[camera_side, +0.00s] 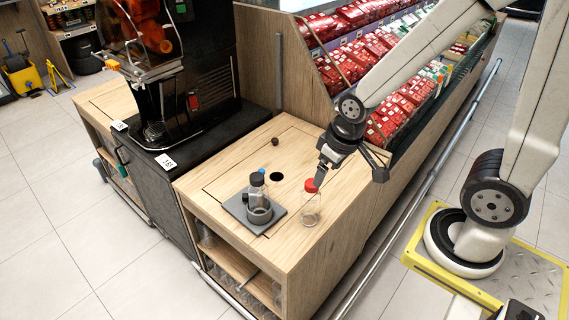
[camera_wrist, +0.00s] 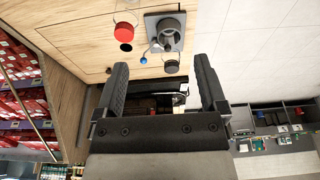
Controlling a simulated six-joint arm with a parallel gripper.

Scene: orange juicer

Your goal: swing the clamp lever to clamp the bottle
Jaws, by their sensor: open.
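A grey plate (camera_side: 235,208) with a round clamp holder (camera_side: 260,213) sits on the wooden counter; the plate also shows in the wrist view (camera_wrist: 152,22). A small blue knob (camera_wrist: 143,60) on a thin rod sticks out beside the holder, seemingly the lever. A black cap (camera_side: 257,179) stands behind the holder in the side view, and is near the blue knob in the wrist view (camera_wrist: 172,66). A clear bottle (camera_side: 311,214) with a red cap (camera_side: 311,186) stands right of the plate. My gripper (camera_wrist: 162,72) is open and empty above the counter, one finger close to the red cap in the side view.
A dark round hole (camera_side: 277,177) and a small dark ball (camera_side: 275,141) are on the counter behind the plate. The black juicer (camera_side: 190,85) stands at the left. Shelves of red packages (camera_side: 375,60) run along the back right. The front of the counter is clear.

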